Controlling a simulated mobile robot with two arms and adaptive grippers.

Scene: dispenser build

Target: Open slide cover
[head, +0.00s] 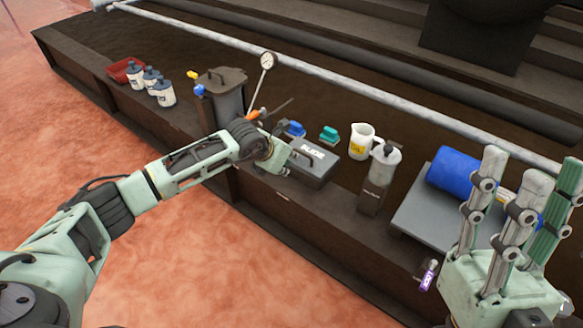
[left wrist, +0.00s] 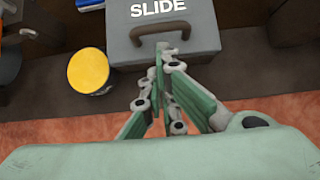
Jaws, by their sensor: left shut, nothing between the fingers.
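The slide cover (head: 318,167) is the grey top of a low box on the bench, marked SLIDE, with a dark handle. In the left wrist view the cover (left wrist: 203,50) fills the top middle, with its curved handle (left wrist: 158,18) just above my fingertips. The cover looks closed over the box. My left gripper (head: 283,168) is at the box's near left side. In the left wrist view its fingers (left wrist: 163,50) are together and empty, at the cover's front part by the handle; I cannot tell if they touch. My right gripper (head: 533,172) is raised at the right, its fingers spread and empty.
A blue roll (head: 458,170) lies on a grey plate further right. A yellow-topped can (left wrist: 89,71) stands left of the box. A dark bin (head: 222,92) and white bottles (head: 163,93) stand further left.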

